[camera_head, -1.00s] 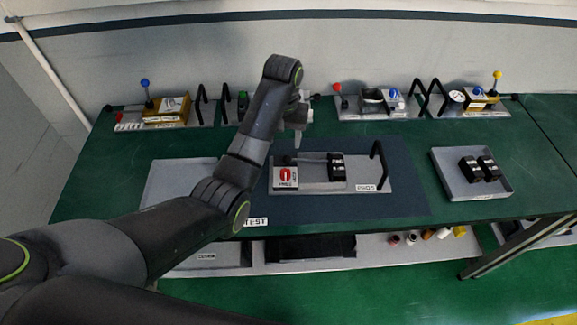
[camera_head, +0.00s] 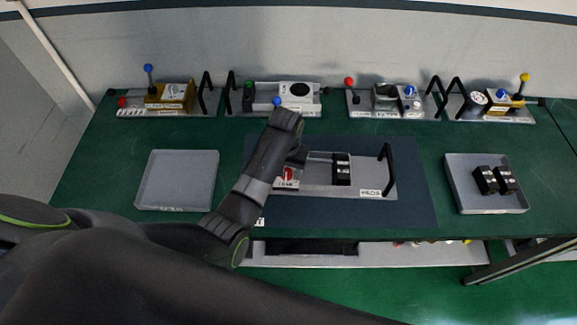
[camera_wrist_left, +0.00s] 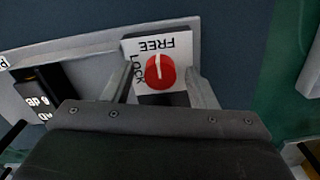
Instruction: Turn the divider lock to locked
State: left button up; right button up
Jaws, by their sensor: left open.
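The divider lock is a red round knob (camera_wrist_left: 160,71) with a white pointer line, on a white plate marked FREE and LOCK (camera_wrist_left: 130,47). In the left wrist view its pointer is at the FREE word, not at LOCK. The plate sits at the left end of a grey module (camera_head: 322,187) on the dark mat; in the head view the knob shows partly (camera_head: 288,174). My left gripper (camera_wrist_left: 160,88) is open, its fingers on either side of the knob; I cannot tell whether they touch it. The wrist hides part of the module in the head view. My right gripper is out of view.
The module carries black blocks (camera_head: 341,169) and a black handle (camera_head: 387,169) to the right. An empty grey tray (camera_head: 178,180) lies left, and a tray with black blocks (camera_head: 487,200) lies right. Panels with coloured levers and handles stand along the back.

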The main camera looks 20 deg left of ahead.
pick_arm(q)
jog(key=shift+s, duration=0.1)
jog(key=shift+c, duration=0.5)
jog(key=c, duration=0.9)
